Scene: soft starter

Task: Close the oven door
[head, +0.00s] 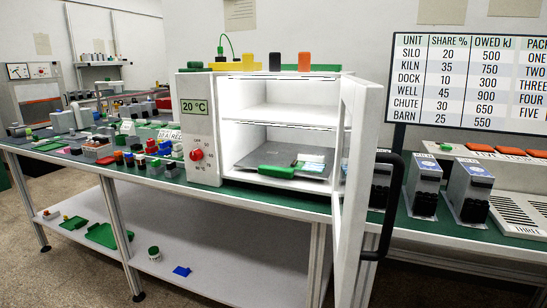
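The oven (200,130) is a white box on the green-topped workbench. Its front panel shows a "20 °C" display (194,106) and a red knob (197,155). The oven door (357,180) stands wide open, hinged on the right side and swung out toward me. Its black handle (391,205) is on the door's right face. Inside, a grey plate (255,160) with a green block (276,172) and pale pieces lies on the oven floor, below a white shelf (290,116). My gripper is not in view.
Many small parts and blocks crowd the bench left of the oven. Grey modules (424,186) stand to the right, behind and beside the door handle. Several coloured blocks sit on top of the oven. A lower shelf (220,262) holds a few green and blue pieces. Floor shows at lower left.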

